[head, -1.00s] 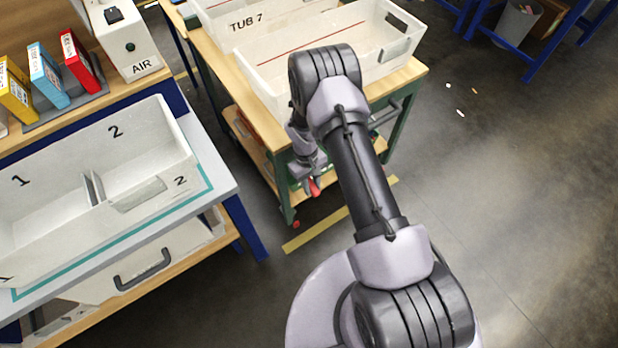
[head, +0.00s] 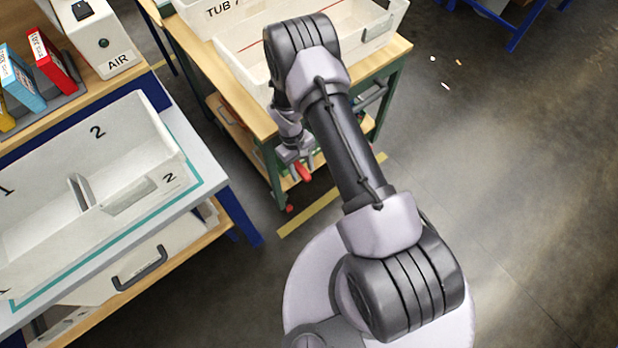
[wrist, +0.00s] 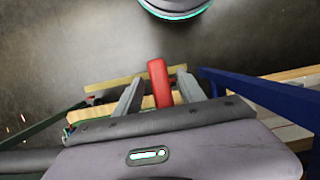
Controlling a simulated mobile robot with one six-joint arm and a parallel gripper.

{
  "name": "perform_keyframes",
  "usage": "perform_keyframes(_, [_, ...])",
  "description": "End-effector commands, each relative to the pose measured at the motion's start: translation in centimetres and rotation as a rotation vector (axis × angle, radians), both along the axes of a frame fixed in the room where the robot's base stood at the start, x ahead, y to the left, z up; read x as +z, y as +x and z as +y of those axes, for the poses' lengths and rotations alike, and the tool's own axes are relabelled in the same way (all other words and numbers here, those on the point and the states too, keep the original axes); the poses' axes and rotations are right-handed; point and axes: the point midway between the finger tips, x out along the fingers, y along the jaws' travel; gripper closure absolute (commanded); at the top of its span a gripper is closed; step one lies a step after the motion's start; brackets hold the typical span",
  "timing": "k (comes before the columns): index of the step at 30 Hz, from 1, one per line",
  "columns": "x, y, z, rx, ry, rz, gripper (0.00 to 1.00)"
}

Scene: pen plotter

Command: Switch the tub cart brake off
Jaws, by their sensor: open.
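The tub cart (head: 262,118) has a wooden top and a green frame and carries white tubs. A red lever (head: 303,172), which looks like the brake, shows low at its near end. It also shows in the wrist view (wrist: 159,83), standing between the two grey fingers. My gripper (head: 297,160) is by this lever, low at the cart's end. In the wrist view my gripper (wrist: 159,92) is open, with a finger on each side of the lever and gaps visible. Whether the lever touches anything is hard to tell.
A bench with a blue frame (head: 242,215) and a white divided tray (head: 125,115) stands close on the left. A yellow floor strip (head: 318,213) runs beside the cart. A red caster part (head: 290,208) is at the cart's foot. The floor to the right is mostly clear.

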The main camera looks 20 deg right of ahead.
Motion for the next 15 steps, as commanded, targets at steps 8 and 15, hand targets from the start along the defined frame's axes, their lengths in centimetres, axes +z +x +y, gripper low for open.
perform_keyframes(8, [3.5, -4.5, 0.1, 0.001, -0.001, 0.003, 0.53])
perform_keyframes(15, [3.9, -12.1, 0.2, 0.005, 0.000, 0.002, 0.53])
